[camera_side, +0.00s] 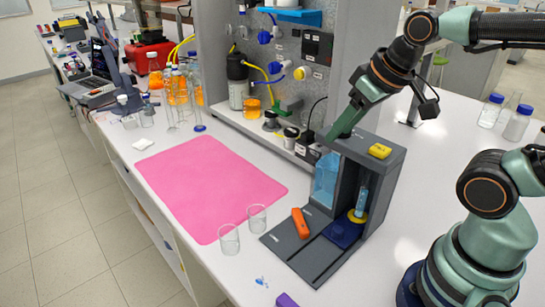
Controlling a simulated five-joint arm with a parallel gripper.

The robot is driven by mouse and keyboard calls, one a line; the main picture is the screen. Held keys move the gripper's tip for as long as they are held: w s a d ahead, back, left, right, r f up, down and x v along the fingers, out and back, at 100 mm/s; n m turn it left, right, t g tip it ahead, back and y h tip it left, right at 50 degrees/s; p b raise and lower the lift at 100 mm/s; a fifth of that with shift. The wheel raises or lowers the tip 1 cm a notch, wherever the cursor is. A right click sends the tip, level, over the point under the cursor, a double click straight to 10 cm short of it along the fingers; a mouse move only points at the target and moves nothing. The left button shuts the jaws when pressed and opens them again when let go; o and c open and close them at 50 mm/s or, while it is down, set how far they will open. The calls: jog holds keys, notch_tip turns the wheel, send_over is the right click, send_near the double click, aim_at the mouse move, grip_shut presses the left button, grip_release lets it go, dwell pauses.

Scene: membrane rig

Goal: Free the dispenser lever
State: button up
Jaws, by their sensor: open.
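The dispenser (373,155) is a dark grey upright housing on a flat base at the front right of the bench. A light-blue container (327,178) sits in its left bay. An orange block (300,223) lies on the base's left part. A yellow block (380,151) is on the housing's top. I cannot tell which part is the lever. My gripper (331,138) points down at the housing's top left edge, its tips partly hidden; contact is unclear.
A pink mat (210,187) lies left of the dispenser, clear on top. Two empty glass beakers (229,240) stand between mat and dispenser. A tall panel with bottles and tubing rises behind. A purple block (287,300) is at the front edge.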

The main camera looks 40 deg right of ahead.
jog(key=shift+o, duration=0.6)
notch_tip(320, 180, up, 5)
jog(key=m+g, duration=0.5)
jog(key=m, duration=0.1)
send_over(297, 212)
jog(key=shift+g, duration=0.3)
notch_tip(297, 212, down, 29)
jog(key=shift+d+r, duration=0.1)
jog(key=shift+r, duration=0.05)
grip_shut()
